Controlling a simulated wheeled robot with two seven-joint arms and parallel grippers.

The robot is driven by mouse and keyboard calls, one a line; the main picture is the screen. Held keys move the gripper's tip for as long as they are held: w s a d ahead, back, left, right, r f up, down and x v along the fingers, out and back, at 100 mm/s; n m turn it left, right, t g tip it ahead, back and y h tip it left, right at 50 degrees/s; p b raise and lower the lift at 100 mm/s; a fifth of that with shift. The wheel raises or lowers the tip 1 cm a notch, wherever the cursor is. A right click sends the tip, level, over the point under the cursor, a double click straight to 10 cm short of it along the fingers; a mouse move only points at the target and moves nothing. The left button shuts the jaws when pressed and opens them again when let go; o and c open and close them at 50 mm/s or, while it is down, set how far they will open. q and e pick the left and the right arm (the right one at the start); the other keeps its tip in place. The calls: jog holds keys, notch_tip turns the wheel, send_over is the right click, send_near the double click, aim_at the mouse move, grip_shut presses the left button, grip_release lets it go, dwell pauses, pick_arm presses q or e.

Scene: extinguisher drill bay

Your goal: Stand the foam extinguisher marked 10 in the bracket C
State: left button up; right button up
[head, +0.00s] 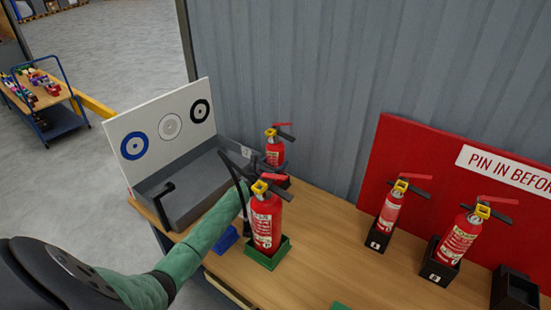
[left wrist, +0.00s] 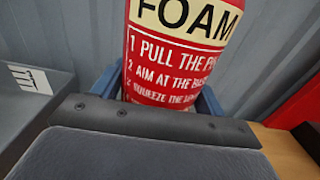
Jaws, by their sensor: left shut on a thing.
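My left gripper (head: 268,168) is shut on a red foam extinguisher (head: 275,152) at the back of the bench, near the metal wall. The left wrist view shows its FOAM label (left wrist: 185,50) close up, with blue-grey fingers on both sides. Its marking number does not show, and its base is hidden in the head view. Another red extinguisher (head: 266,222) stands in a green bracket (head: 262,262) in front of it. No letter C is legible on any bracket. My right gripper is out of view.
Two extinguishers stand in black brackets (head: 376,243) on the right. An empty black bracket (head: 515,292) is at the far right. A blue item (head: 227,240) lies by my left arm. A grey tray (head: 190,192) with a target board (head: 150,122) is at left. Mid-bench is clear.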

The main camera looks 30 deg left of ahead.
aim_at(275, 151)
pick_arm(q)
jog(key=shift+r+p, duration=1.65)
jog(key=shift+r, duration=1.3)
